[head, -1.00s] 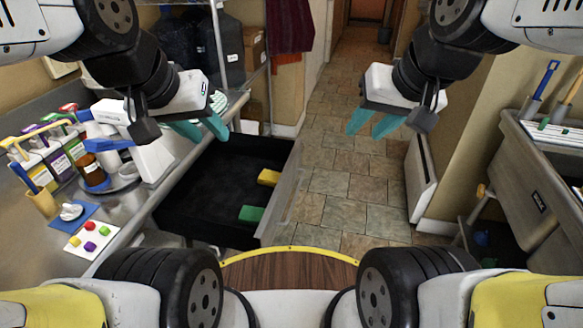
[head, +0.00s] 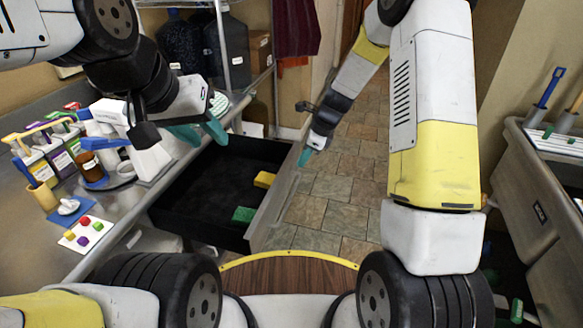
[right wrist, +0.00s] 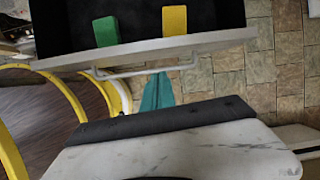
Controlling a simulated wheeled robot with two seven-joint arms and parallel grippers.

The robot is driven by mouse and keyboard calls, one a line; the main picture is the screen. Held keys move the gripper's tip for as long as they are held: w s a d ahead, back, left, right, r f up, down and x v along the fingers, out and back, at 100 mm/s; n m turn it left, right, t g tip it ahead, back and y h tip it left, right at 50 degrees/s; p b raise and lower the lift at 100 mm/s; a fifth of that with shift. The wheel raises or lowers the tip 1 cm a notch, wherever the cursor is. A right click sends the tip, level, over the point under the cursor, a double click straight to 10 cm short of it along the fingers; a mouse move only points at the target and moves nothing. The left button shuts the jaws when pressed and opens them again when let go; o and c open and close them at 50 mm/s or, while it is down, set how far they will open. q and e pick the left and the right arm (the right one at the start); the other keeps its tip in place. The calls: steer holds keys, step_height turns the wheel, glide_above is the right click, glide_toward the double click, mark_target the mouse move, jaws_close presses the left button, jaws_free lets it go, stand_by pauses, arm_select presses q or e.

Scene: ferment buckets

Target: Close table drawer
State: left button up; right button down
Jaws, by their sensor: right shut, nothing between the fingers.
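The table drawer (head: 275,200) is pulled out from the counter on the left. Its dark inside holds a yellow block (head: 264,180) and a green block (head: 243,214). In the right wrist view the drawer front (right wrist: 190,47) runs across the top, with a pale bar handle (right wrist: 150,70) on it. My right gripper (head: 305,157) is shut and empty, outside the drawer front. Its teal fingertips (right wrist: 158,78) appear close to the handle; contact cannot be told. My left gripper (head: 200,132) is open and empty above the counter edge near the drawer's back.
The counter (head: 125,205) carries bottles, a brown jar (head: 91,166) and a card with small coloured pieces (head: 82,234). A sink unit (head: 540,190) stands at the right. The tiled floor (head: 335,190) beyond the drawer front is clear.

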step_height(320, 180, down, 3)
steer(key=m, duration=0.1)
glide_above(285, 193)
steer(key=s+d, duration=0.1)
steer(key=d, duration=0.1)
step_height(285, 193, down, 9)
steer(key=shift+s+d+r, duration=0.1)
steer(key=shift+r, duration=0.05)
